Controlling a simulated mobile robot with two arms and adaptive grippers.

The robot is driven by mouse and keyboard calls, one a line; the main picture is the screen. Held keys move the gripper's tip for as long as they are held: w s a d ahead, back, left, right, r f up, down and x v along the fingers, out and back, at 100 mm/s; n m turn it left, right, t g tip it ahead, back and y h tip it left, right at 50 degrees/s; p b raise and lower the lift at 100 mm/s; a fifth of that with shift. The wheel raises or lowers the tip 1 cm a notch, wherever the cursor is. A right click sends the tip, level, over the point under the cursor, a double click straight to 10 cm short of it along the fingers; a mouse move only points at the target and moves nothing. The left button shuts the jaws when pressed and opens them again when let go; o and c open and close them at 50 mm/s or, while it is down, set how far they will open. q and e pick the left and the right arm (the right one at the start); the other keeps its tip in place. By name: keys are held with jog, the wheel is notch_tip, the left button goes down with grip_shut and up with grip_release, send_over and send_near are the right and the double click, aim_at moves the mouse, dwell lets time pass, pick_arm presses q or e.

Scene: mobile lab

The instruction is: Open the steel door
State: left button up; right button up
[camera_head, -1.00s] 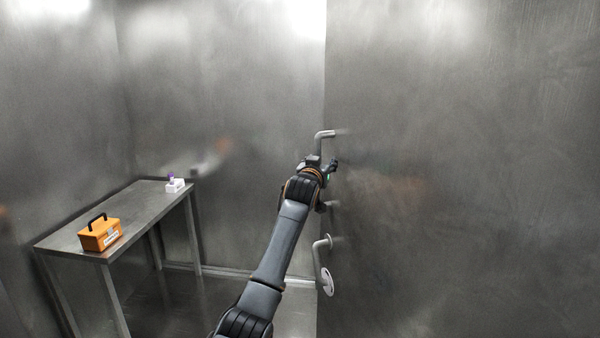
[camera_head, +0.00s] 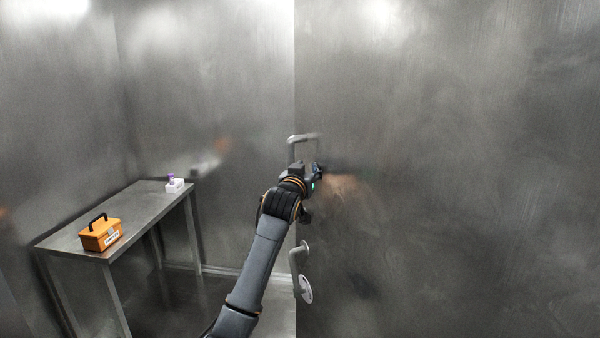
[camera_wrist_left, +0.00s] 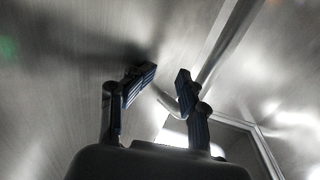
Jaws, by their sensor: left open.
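The steel door (camera_head: 450,170) is a large brushed-steel panel filling the right of the head view. Its left edge stands clear of the wall behind, with the room showing beyond. A bent bar handle (camera_head: 291,150) sits near that edge; its lower part is hidden behind my arm. The bar (camera_wrist_left: 228,48) also shows in the wrist view. My left gripper (camera_head: 318,170) is at the handle, close to the door face. In the wrist view its two blue-padded fingers (camera_wrist_left: 164,83) are apart, with the bar beside the right finger; contact is unclear. My right gripper is not in view.
A steel table (camera_head: 75,240) at left carries an orange toolbox (camera_head: 101,236) and a small white box (camera_head: 175,186). Floor between table and door is clear.

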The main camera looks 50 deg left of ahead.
pick_arm(q)
jog(key=shift+s+d, duration=0.2)
jog(key=shift+s, duration=1.55)
jog(key=v, duration=1.2)
jog(key=shift+p, duration=0.3)
jog(key=shift+s+d, duration=0.15)
jog(key=shift+s, duration=0.05)
